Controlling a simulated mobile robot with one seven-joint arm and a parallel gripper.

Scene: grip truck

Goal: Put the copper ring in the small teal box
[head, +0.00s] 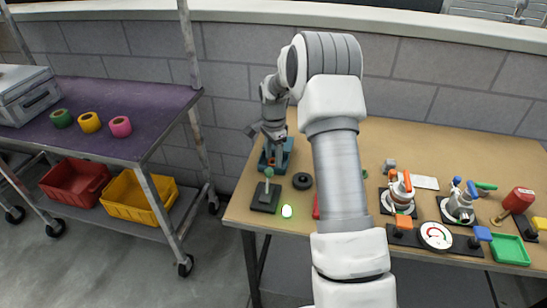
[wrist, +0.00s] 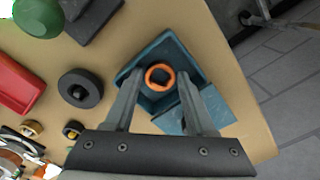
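The copper ring (wrist: 160,77) is in the small teal box (wrist: 183,50), seen between my fingertips in the wrist view. In the head view the copper ring (head: 271,161) shows as a small orange spot in the teal box (head: 287,158) at the table's left end. My gripper (wrist: 160,75) is over the box with its fingers spread, one on each side of the ring. Gaps show between the ring and both fingers. Whether the ring rests on the box floor is hard to tell. A teal flap or lid (wrist: 212,112) lies beside the box, partly behind a finger.
A black ring-shaped disc (head: 302,181) and a dark block with a green-topped post (head: 266,194) stand close to the box. A red object (wrist: 15,82) lies farther along. Clamps and gauges fill the table's right side. A purple-topped cart (head: 150,105) stands left, across a floor gap.

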